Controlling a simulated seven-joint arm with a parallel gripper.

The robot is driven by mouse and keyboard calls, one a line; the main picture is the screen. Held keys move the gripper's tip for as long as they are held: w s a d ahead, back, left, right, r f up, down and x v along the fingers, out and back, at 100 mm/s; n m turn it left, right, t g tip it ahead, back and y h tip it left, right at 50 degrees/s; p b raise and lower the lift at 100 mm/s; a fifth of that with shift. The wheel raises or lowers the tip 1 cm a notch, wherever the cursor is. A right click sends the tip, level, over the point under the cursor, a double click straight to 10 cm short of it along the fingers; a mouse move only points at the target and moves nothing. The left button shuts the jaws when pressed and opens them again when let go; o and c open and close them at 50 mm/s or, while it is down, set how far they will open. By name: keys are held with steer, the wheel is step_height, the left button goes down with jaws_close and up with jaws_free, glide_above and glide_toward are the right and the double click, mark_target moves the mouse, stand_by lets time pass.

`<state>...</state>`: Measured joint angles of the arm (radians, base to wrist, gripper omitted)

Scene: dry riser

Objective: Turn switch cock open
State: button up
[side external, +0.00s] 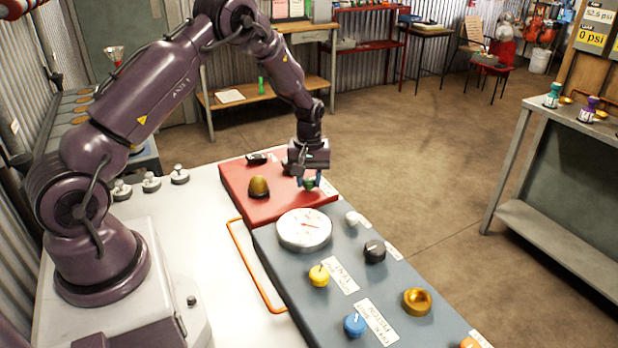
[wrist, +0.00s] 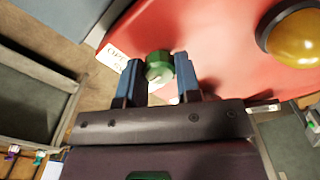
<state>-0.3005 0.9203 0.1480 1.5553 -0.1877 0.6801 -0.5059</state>
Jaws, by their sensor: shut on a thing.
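A green knob (side external: 308,183) is on the red panel (side external: 285,210), near its right edge in the side view. My gripper (side external: 307,178) points down over it. In the wrist view, the blue fingers of my gripper (wrist: 158,80) stand on either side of the green knob (wrist: 159,62) and are shut on it. A white label (wrist: 113,55) lies beside the knob, its writing too blurred to read. I cannot tell from the label whether this knob is the switch cock.
A yellow dome (side external: 259,187) and dark parts share the red panel. A blue-grey panel in front carries a round gauge (side external: 304,230), a yellow knob (side external: 319,275), a black knob (side external: 374,251), a blue knob (side external: 355,325) and a brass cup (side external: 416,301). An orange rail (side external: 246,265) runs beside it.

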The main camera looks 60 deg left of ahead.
mark_target(309, 179)
steer(key=m, duration=0.5)
steer(key=shift+m, duration=2.5)
steer(key=o, duration=0.9)
steer(key=shift+r, duration=0.15)
step_height(309, 179, up, 13)
steer(key=shift+f, duration=0.1)
